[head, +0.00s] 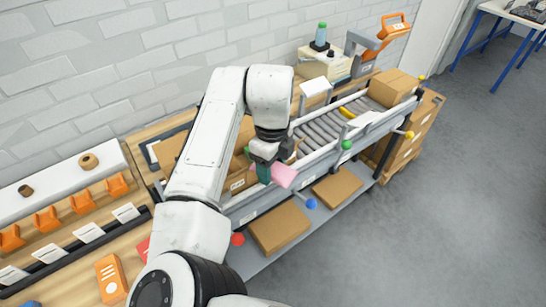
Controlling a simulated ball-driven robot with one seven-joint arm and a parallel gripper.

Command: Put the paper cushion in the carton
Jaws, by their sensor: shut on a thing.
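My gripper (268,167) is at the end of my white arm, pointing down near the middle of the view. It is shut on a small pink block-like piece, which looks to be the paper cushion (284,175). A teal part shows beside the pink piece. An open brown carton (238,182) stands at the near end of the roller conveyor, behind my arm and to the left of my gripper. My arm hides much of the carton, including most of its opening. The cushion appears above the carton's right side; I cannot tell how high.
The roller conveyor (335,128) runs to the far right, with a closed box (393,88) at its far end. Flat cardboard (279,229) lies on the lower shelf. Orange bins (80,203) and an orange device (111,279) are at left. Floor at right is clear.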

